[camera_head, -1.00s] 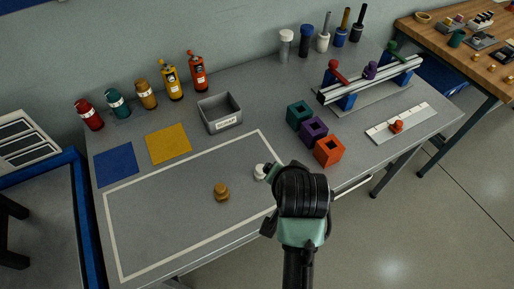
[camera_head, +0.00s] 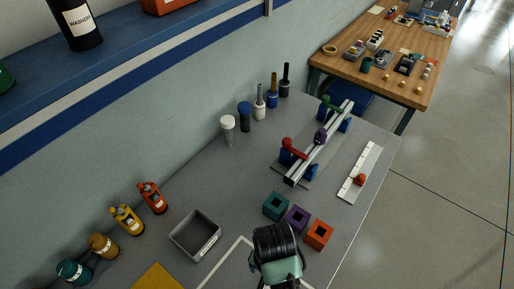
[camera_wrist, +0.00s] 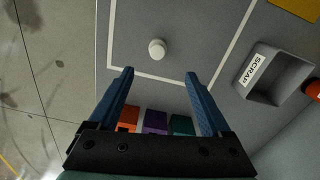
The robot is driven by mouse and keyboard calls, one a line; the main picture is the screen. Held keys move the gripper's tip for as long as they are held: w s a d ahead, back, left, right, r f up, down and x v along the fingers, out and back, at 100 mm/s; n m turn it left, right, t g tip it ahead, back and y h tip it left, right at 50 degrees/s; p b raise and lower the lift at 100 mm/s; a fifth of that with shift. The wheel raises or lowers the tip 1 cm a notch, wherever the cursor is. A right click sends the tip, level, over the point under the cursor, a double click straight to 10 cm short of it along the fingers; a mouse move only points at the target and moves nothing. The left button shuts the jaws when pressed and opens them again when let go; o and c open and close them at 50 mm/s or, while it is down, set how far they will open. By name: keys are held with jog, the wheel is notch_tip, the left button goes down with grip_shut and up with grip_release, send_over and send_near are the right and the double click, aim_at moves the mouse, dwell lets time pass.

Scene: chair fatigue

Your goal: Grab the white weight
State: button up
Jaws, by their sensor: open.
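The white weight (camera_wrist: 157,49) is a small round knob-like piece on the grey table, inside the white outlined rectangle. In the wrist view it lies just beyond my gripper (camera_wrist: 159,74), roughly centred between the two blue fingers. The fingers are spread apart with nothing between their tips, and the weight is not held. In the head view the weight cannot be seen, and my arm covers the near part of the table; the fingers are hidden there too.
Orange (camera_head: 318,235), purple (camera_head: 296,218) and teal (camera_head: 275,206) blocks stand close to my arm. The grey scrap bin (camera_head: 196,236) is to its left. A rail fixture (camera_head: 318,147) stands farther back. The table around the weight is clear.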

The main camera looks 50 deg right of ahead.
jog(key=f, duration=0.6)
jog(key=shift+s, duration=0.4)
jog(key=shift+w+f, duration=0.15)
jog(key=shift+f, duration=0.35)
jog(key=shift+f+p, duration=0.35)
jog(key=shift+f, duration=2.25)
grip_shut()
